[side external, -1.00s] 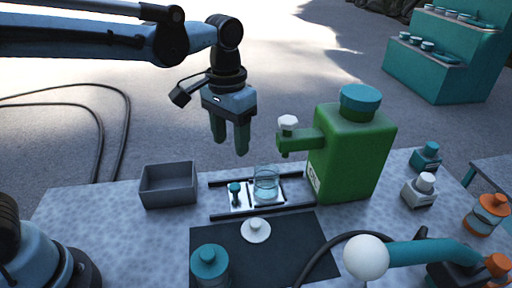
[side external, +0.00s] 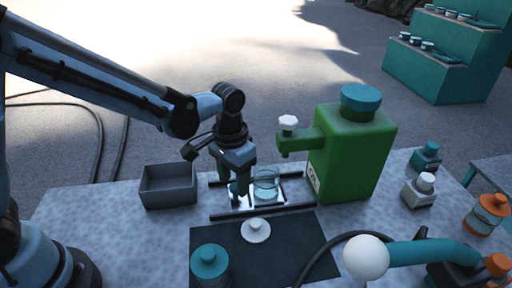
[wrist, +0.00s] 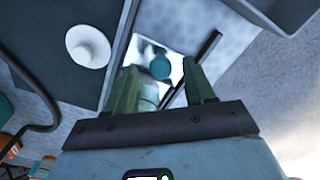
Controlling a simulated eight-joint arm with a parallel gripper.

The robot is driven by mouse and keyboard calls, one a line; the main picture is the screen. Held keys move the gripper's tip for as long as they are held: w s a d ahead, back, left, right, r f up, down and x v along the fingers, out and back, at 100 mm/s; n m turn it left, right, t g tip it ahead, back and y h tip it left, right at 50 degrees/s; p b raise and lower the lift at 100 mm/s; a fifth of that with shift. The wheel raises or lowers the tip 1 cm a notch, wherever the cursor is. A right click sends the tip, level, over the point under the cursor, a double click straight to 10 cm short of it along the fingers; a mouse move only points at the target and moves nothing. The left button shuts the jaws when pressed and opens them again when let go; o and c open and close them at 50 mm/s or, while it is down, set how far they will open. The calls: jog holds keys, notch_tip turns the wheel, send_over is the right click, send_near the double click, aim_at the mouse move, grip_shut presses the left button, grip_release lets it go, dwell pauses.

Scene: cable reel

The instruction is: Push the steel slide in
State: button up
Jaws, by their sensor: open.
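The steel slide (side external: 247,203) is a shiny plate lying between two black rails; it also shows in the wrist view (wrist: 141,50). It bears a teal knob (wrist: 160,67) at its left end and a clear glass beaker (side external: 266,185) to the right of that. My gripper (side external: 239,190) is open and pointing down, with its fingers low over the slide's left end. In the wrist view the knob shows between the two fingertips. The fingers partly hide the knob in the side view, and I cannot tell whether they touch it.
A green dispenser (side external: 350,155) with a white-knobbed spout stands right of the slide, its spout above the beaker side. A grey open box (side external: 168,187) stands to the left. A dark mat (side external: 290,240) with a white lid (side external: 256,230) lies in front.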

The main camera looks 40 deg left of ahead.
jog(key=shift+f, duration=0.35)
jog(key=shift+c, duration=0.2)
grip_shut()
